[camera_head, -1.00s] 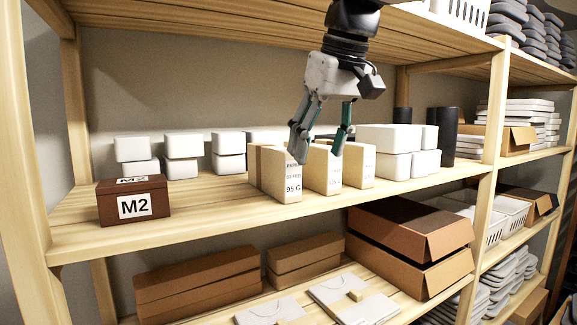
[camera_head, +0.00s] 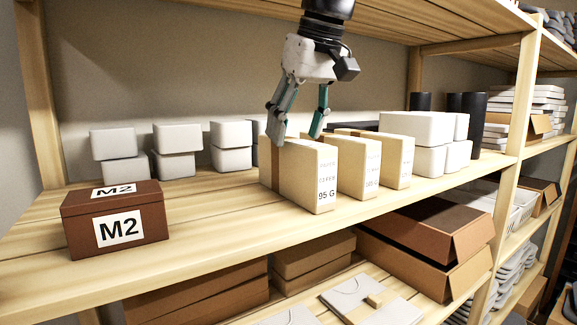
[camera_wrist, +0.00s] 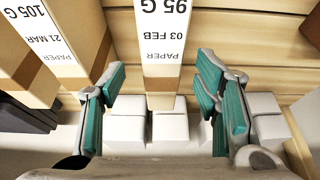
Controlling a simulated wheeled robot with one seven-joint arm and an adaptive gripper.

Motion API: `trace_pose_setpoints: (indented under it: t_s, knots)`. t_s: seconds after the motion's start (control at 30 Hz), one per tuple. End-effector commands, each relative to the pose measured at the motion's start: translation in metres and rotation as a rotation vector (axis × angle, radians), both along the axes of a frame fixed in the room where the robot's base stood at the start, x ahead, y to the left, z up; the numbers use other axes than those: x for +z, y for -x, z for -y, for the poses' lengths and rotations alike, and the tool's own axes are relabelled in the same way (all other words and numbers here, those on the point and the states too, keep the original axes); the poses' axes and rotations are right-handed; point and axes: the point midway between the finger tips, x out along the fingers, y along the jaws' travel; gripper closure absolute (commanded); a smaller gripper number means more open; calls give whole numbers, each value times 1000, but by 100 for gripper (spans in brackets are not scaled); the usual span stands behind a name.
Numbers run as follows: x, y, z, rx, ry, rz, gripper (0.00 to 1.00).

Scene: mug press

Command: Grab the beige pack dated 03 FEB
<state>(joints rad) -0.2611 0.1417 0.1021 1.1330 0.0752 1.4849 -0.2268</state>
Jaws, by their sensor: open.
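The beige pack dated 03 FEB, marked 95 G, stands upright on the shelf at the left end of a short row of packs (camera_head: 297,178). In the wrist view its white label (camera_wrist: 166,38) appears upside down, between my fingers. My gripper (camera_head: 297,137) is open and points down at the pack's top, the fingers apart on either side of it. In the wrist view the open fingers (camera_wrist: 160,103) show clear gaps to the pack on both sides. The second beige pack (camera_head: 352,165) and the third beige pack (camera_head: 396,160) stand to its right.
In the wrist view, the neighbouring pack reads 21 MAR, 105 G (camera_wrist: 48,40). A brown M2 box (camera_head: 115,220) stands at the front left. White boxes (camera_head: 178,138) line the back, and more white boxes (camera_head: 416,130) stand right of the packs. Bare shelf (camera_head: 215,205) lies left of the 03 FEB pack.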

Motion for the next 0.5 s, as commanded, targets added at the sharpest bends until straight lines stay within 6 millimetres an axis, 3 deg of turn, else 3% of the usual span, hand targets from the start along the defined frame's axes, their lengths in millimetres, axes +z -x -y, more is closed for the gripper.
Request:
trace_pose_setpoints:
  t_s: [0.5]
  knots:
    - [-56, -17, -15, 0, 2, -2, 43]
